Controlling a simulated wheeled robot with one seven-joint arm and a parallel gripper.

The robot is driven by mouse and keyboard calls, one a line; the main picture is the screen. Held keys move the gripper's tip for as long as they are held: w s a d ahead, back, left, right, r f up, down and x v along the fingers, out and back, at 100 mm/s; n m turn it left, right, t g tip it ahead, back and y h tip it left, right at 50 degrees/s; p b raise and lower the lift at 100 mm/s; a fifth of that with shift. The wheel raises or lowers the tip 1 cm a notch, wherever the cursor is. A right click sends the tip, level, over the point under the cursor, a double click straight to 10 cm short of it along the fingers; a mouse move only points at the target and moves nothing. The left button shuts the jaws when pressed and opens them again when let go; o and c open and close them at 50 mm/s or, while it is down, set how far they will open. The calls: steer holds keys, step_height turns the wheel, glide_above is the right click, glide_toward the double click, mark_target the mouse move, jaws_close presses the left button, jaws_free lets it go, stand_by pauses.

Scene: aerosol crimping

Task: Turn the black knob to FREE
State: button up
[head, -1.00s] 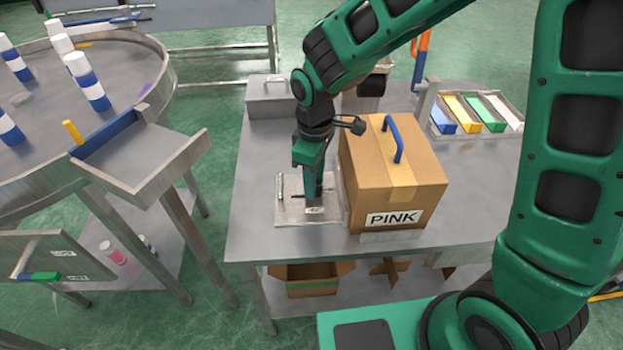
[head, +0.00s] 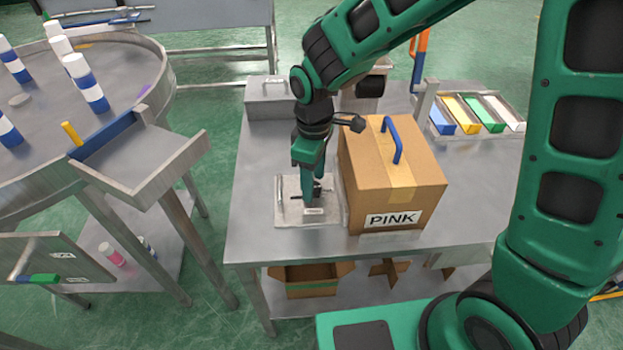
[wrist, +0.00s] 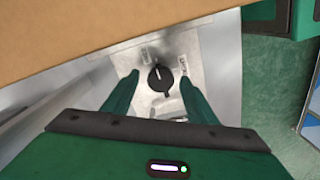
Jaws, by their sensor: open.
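The black knob (wrist: 160,79) sits on a pale metal plate (wrist: 208,48), which lies flat on the table in the head view (head: 288,213). A thin white mark on the knob points up and slightly left in the wrist view, roughly toward the upper label (wrist: 145,53). A second label (wrist: 183,66) is at the knob's right. The lettering is too small to read. My gripper (wrist: 158,82) is open, with one finger on each side of the knob and gaps visible. In the head view, my gripper (head: 314,192) points down over the plate and largely hides the knob.
A cardboard box marked PINK (head: 395,180) stands close to the right of my gripper. A grey metal box (head: 268,98) is behind it. Coloured bins (head: 478,113) are at the back right. The tabletop (head: 258,180) left of the plate is clear.

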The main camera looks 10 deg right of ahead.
step_height(320, 180, up, 10)
stand_by(0.4)
stand_by(0.4)
